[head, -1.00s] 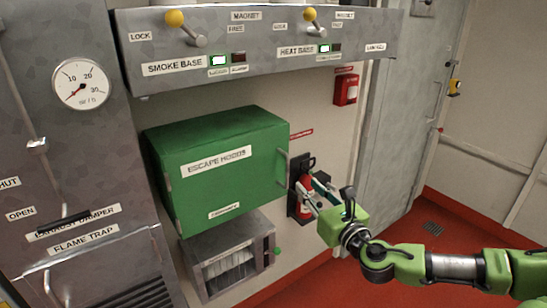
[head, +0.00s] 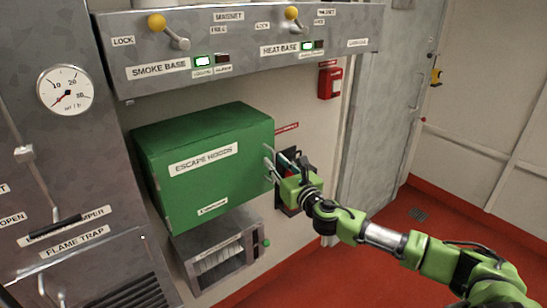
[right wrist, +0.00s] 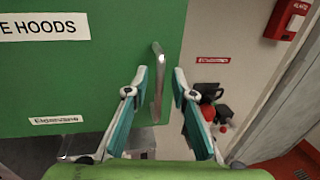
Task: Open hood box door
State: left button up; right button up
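The green hood box (head: 195,185), labelled "ESCAPE HOODS", is mounted on the wall with its door shut. It also fills the upper left of the right wrist view (right wrist: 100,90). Its upright metal handle (right wrist: 158,85) is at the door's right edge. My right gripper (head: 268,163) is at that edge. In the right wrist view its two fingers (right wrist: 158,88) are open, one on each side of the handle, with a gap visible on both sides. In the head view the handle is mostly hidden by the fingers. My left gripper is in no view.
A grey panel with yellow-knobbed levers (head: 240,55) runs above the box. A grey dispenser (head: 218,262) is below it. A red call box (head: 330,82) and a partly hidden extinguisher (right wrist: 207,117) are to the right. The red floor at right is free.

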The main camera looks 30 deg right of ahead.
jog(key=shift+w+d, duration=0.1)
jog(key=shift+w, duration=0.95)
grip_shut()
